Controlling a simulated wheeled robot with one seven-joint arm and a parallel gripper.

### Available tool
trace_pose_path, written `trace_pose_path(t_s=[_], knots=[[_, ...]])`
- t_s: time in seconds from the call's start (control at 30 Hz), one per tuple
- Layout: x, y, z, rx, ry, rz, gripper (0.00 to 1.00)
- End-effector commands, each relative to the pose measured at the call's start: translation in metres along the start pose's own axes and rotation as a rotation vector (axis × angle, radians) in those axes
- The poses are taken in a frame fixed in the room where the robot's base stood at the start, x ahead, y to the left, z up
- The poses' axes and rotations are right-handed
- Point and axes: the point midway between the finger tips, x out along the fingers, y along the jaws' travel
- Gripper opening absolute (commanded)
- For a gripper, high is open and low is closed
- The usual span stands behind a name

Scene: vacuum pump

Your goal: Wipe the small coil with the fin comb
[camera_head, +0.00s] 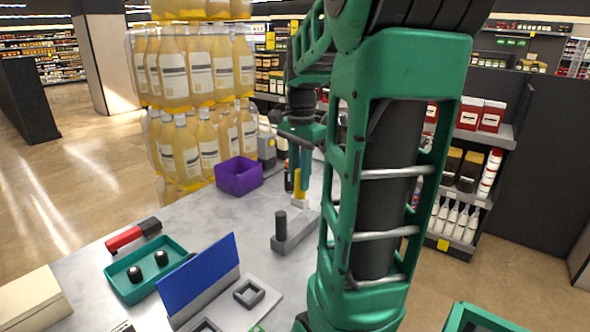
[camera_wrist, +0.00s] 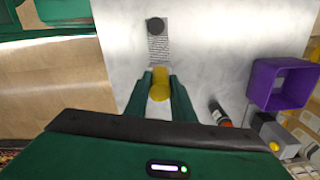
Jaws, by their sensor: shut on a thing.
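My gripper (camera_wrist: 160,84) is shut on a yellow tool, which I take to be the fin comb (camera_wrist: 159,92); its yellow also shows in the head view (camera_head: 298,184). The small coil appears to be the grey ribbed strip (camera_wrist: 158,48) just ahead of the fingertips in the wrist view, with a dark round post (camera_wrist: 155,25) at its far end. In the head view it is a low grey bar (camera_head: 293,237) with an upright black post. The comb's tip is at or just over the strip's near end; I cannot tell whether they touch.
A purple bin (camera_head: 238,177) stands behind on the grey table (camera_head: 185,213). A dark bottle with an orange band (camera_wrist: 220,116) lies beside my gripper in the wrist view. A teal tray (camera_head: 130,283), a red-handled tool (camera_head: 125,238) and a blue panel (camera_head: 200,278) occupy the front left.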

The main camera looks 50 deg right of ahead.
Motion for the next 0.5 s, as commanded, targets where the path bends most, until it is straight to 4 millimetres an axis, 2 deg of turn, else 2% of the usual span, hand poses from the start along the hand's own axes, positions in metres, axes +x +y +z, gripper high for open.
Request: trace_pose_path(t_s=[0.2, 0.5], knots=[[-0.018, 0.0, -0.001, 0.0, 0.0, -0.001, 0.0], [-0.023, 0.0, -0.001, 0.001, 0.0, 0.0, 0.0]])
